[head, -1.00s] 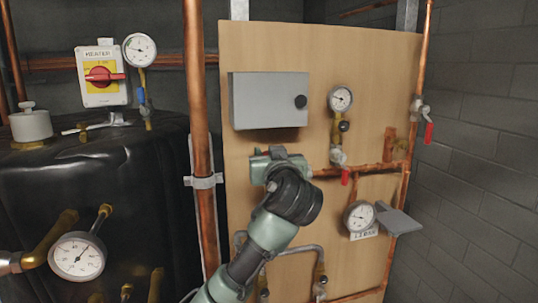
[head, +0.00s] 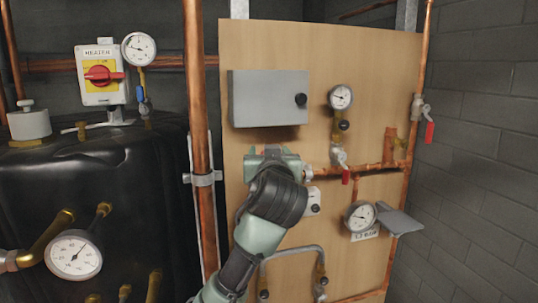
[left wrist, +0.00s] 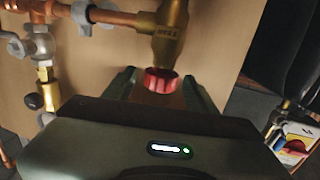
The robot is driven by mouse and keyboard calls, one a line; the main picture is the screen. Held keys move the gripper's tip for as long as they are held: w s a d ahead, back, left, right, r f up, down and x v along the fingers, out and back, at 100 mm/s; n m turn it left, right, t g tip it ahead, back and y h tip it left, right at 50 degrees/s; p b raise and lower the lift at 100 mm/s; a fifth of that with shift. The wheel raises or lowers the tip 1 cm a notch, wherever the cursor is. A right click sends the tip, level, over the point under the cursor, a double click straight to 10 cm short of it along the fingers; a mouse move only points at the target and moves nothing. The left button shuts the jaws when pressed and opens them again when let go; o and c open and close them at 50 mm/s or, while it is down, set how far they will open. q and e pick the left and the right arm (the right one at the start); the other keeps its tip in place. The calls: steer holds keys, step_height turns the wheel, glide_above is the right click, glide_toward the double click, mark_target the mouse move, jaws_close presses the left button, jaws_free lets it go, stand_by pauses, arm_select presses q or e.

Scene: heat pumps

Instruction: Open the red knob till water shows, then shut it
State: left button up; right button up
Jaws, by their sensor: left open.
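The red knob (left wrist: 161,80) sits on the end of a brass valve body (left wrist: 168,38) in the left wrist view. My left gripper (left wrist: 158,92) is open, with one finger on each side of the knob. I cannot tell whether a finger touches it. In the head view my left gripper (head: 274,158) is up against the wooden board and hides the knob and its valve. No water is visible. My right gripper is in neither view.
A grey box (head: 268,98) is on the board (head: 375,60) just above my gripper. A copper pipe (head: 375,168) with a gauge (head: 341,97) runs to the right. A vertical copper pipe (head: 197,120) and black tank (head: 120,185) stand to the left.

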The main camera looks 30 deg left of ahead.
arm_select(q)
steer(key=b+v, duration=0.2)
steer(key=v, duration=0.5)
steer(key=shift+b, duration=0.35)
